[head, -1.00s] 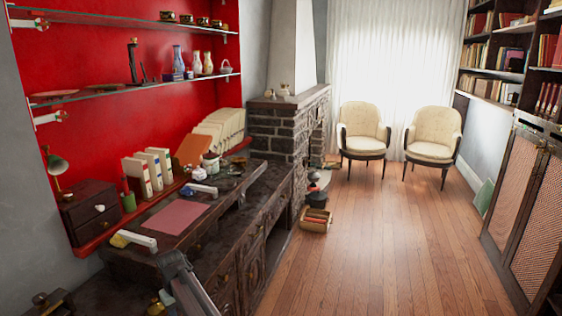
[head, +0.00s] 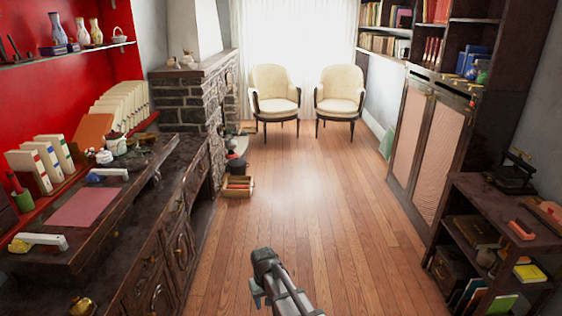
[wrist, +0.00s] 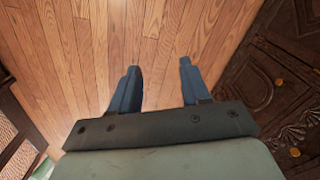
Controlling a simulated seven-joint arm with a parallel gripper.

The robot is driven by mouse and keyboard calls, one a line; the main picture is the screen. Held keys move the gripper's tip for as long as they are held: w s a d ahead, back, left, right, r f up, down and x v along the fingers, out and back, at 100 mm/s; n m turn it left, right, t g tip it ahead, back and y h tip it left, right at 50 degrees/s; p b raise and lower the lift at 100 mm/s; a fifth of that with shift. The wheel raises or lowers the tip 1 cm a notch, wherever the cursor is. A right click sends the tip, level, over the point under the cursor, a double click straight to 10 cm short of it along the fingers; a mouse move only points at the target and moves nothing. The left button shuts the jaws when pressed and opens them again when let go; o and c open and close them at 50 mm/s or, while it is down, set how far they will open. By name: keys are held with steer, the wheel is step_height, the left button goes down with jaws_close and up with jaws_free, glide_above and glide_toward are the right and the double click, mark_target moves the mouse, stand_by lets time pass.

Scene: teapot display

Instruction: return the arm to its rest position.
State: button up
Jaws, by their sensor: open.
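My gripper (wrist: 158,76) shows in the wrist view with its two blue-grey fingers spread apart and nothing between them. It hangs over the bare wooden floor (wrist: 100,35). In the head view my arm (head: 280,286) rises from the bottom edge near the middle, in front of the floor. The fingers cannot be made out clearly there.
A dark carved cabinet (head: 140,270) with a pink sheet (head: 85,208) on top runs along the left. A low dark shelf unit (head: 470,205) stands at the right. Two cream armchairs (head: 274,88) are at the back.

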steer(key=s+d+f+m, duration=0.2)
steer(key=s+d, duration=0.3)
steer(key=d, duration=0.6)
steer(key=s+d+f+m, duration=0.1)
steer(key=s+d+m, duration=0.25)
steer(key=d, duration=0.85)
steer(key=s+f+g, duration=0.3)
steer(key=s+f, duration=0.7)
steer(key=s, duration=0.5)
steer(key=s+f+g, duration=0.3)
steer(key=s+f, duration=0.7)
steer(key=s, duration=0.5)
steer(key=shift+a+f+n+g, duration=0.3)
steer(key=shift+n+g, duration=0.1)
steer(key=shift+n, duration=0.05)
